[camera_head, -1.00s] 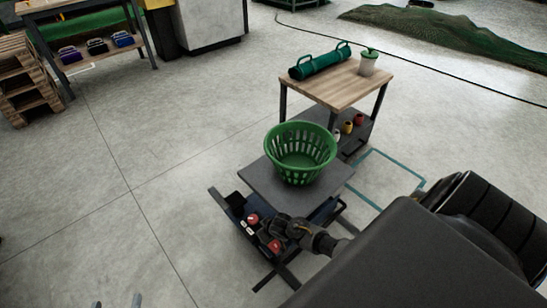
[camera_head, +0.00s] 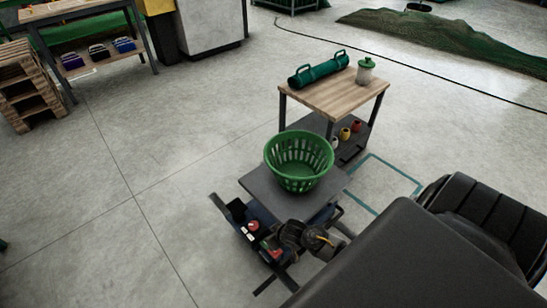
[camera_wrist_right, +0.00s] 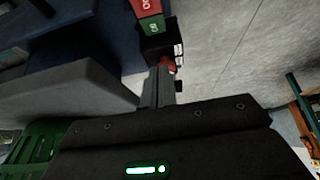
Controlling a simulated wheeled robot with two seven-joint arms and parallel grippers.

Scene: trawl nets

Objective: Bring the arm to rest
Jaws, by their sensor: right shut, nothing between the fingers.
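My right arm (camera_head: 318,240) shows beside the dark platform in the head view, and its gripper is hard to make out there. In the right wrist view the right gripper (camera_wrist_right: 165,75) has its fingers together with nothing held. Its fingertips point towards a small red part below a red and green switch marked on and off (camera_wrist_right: 150,14); I cannot tell whether they touch. My left gripper is out of view.
A green basket (camera_head: 299,163) stands on the grey platform (camera_head: 260,187), close to my right arm. A control panel with red buttons (camera_head: 253,226) is beside it.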

